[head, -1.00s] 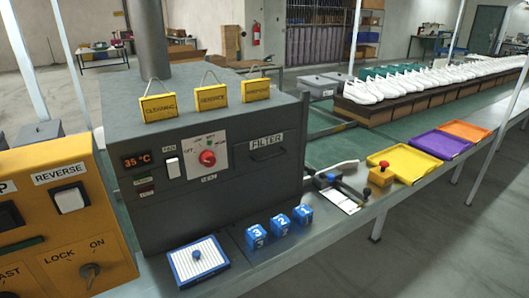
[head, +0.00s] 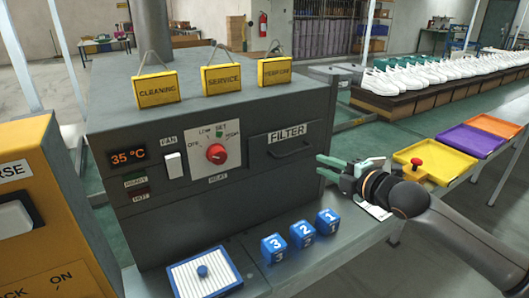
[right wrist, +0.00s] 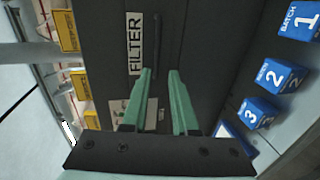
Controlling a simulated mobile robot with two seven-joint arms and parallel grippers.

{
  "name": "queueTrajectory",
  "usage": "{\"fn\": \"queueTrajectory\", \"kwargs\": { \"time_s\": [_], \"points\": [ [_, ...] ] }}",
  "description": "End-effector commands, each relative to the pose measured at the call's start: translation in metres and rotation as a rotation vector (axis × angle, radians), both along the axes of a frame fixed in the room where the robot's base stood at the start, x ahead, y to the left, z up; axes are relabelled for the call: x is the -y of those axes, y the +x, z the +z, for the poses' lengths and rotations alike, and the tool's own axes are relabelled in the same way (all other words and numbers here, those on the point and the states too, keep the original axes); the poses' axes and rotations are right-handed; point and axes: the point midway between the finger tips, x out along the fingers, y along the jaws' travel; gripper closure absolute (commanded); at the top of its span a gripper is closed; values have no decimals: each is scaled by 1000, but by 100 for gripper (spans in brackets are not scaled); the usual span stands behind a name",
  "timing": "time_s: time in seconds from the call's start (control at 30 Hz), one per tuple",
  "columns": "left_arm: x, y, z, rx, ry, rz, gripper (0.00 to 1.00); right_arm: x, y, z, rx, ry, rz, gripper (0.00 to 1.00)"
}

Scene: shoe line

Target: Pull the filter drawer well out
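The filter drawer (head: 288,147) is a dark grey front panel with a white FILTER label and a dark bar handle (head: 291,149), at the upper right of the grey machine. It looks closed. My right gripper (head: 319,166) is just right of the handle in the head view, its green fingers apart and empty. In the right wrist view the open fingers (right wrist: 160,75) point toward the drawer, with the FILTER label (right wrist: 136,42) and handle (right wrist: 156,45) beyond the tips. I cannot tell whether they touch. My left gripper is not in view.
Blue numbered blocks (head: 302,233) and a white-and-blue tray (head: 203,272) stand on the bench before the machine. A red knob (head: 216,153) is left of the drawer. Yellow signs (head: 221,78) stand on top. A yellow tray (head: 432,163) lies at right.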

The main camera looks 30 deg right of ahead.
Motion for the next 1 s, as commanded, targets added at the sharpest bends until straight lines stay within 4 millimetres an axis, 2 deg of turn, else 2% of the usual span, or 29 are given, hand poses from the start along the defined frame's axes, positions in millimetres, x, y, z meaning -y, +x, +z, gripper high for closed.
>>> {"fn": "queueTrajectory", "kwargs": {
  "time_s": [0.17, 0.43, 1.0],
  "points": [
    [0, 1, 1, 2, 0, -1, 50, 0, 5, 4, 7, -13, 3, 73],
    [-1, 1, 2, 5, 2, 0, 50, -2, 27, 0, 9, -11, 3, 73],
    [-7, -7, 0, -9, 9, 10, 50, -7, 96, -16, 7, -7, 3, 73]
  ]
}}
